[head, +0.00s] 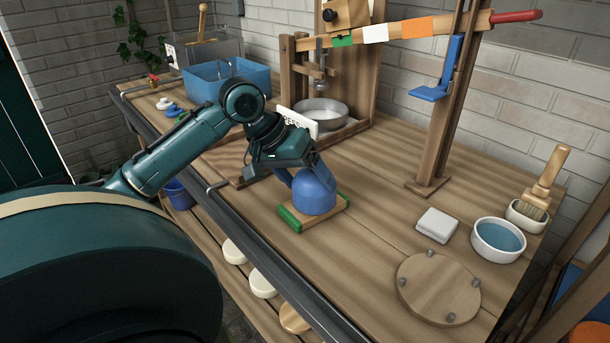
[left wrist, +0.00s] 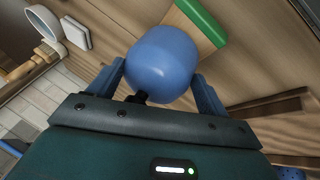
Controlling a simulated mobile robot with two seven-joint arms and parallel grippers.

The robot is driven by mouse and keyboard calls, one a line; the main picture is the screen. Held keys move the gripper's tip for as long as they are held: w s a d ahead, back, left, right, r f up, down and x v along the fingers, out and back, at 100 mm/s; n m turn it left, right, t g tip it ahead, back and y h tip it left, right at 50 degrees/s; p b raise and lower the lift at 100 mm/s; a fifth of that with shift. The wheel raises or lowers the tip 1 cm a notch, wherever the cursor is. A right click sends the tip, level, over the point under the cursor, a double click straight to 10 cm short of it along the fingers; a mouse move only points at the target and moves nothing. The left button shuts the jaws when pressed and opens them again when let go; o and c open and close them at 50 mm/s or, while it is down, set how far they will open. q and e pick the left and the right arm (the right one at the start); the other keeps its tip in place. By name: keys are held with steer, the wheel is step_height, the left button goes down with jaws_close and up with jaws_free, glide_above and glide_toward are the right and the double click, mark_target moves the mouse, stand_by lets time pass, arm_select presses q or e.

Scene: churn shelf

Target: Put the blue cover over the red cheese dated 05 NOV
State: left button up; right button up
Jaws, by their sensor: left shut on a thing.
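The blue cover (head: 314,192) is a rounded dome. It sits at a small wooden board (head: 338,208) with a green edge on the bench; I cannot tell whether it touches the board. My left gripper (head: 302,178) is shut on the cover from above and behind. In the left wrist view the cover (left wrist: 162,64) is between the two blue fingers (left wrist: 160,82), with the board's green edge (left wrist: 203,20) beyond it. No red cheese and no 05 NOV date shows; anything under the cover is hidden. My right gripper is not in view.
A wooden post with a blue bracket (head: 430,93) stands on the right. A white folded cloth (head: 436,225), a bowl of blue liquid (head: 498,240), a brush (head: 545,180) and a round board (head: 437,289) lie at right. Pale rounds (head: 262,284) sit on the lower shelf.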

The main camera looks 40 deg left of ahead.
arm_select(q)
steer(key=shift+f, duration=0.2)
steer(key=o, duration=1.1)
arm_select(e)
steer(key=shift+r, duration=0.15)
arm_select(q)
steer(key=shift+a+r, duration=0.1)
steer(key=shift+r, duration=0.15)
steer(key=p+v, duration=0.1)
steer(key=v, duration=1.1)
steer(key=shift+s+a+r, duration=0.15)
steer(key=shift+s+r, duration=0.1)
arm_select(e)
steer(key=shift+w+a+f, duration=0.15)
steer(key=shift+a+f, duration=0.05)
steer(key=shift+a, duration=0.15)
